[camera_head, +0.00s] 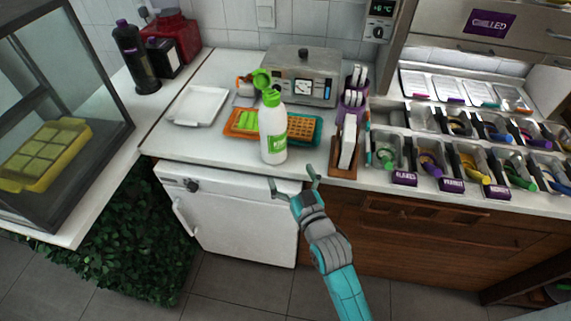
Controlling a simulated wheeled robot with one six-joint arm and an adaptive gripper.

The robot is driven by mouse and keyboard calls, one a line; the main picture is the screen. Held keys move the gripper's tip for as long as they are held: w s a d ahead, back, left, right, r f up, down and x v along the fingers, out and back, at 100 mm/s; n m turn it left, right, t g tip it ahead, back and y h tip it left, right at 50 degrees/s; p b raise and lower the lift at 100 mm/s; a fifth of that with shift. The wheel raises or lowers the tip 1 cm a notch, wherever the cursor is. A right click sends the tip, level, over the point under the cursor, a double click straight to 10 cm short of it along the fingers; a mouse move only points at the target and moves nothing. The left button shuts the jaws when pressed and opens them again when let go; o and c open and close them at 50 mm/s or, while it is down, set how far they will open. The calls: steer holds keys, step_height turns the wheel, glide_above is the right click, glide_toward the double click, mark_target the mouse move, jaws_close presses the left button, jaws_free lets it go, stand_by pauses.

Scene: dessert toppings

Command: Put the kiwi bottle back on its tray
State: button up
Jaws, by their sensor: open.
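The white bottle with a green label and green cap (273,134), likely the kiwi bottle, is upright near the counter's front edge, its base apparently just in front of two trays. It partly hides the orange tray (233,131), which bears green pieces, and the teal tray (319,128), which bears an orange waffle-like piece. Which tray belongs to the bottle cannot be told. My gripper (292,177) is open and empty, in front of the counter, below and slightly right of the bottle. It is apart from the bottle.
A white tray (199,104) lies at left. A grey appliance (300,76) stands behind, beside a green-topped item (261,78). A holder (347,147) stands at right, then several topping bins with scoops. Counter is bare at front left.

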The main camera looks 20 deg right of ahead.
steer(key=shift+s, duration=0.35)
steer(key=shift+s, duration=0.1)
steer(key=s+a+f+g, duration=0.1)
steer(key=s+f, duration=0.2)
steer(key=s, duration=1.2)
steer(key=s+a+f+g, duration=0.1)
steer(key=s+a+f, duration=0.1)
steer(key=s, duration=1.3)
steer(key=shift+s+f+g+y, duration=0.25)
steer(key=shift+f+g+y, duration=0.05)
steer(key=shift+f+y, duration=0.1)
steer(key=shift+n+g, duration=0.3)
steer(key=shift+g, duration=0.1)
steer(key=v, duration=0.6)
steer(key=r+v, duration=0.1)
steer(key=v, duration=0.2)
steer(key=shift+w+a, duration=0.1)
steer(key=shift+w, duration=0.05)
steer(key=shift+c, duration=0.7)
steer(key=c, duration=0.4)
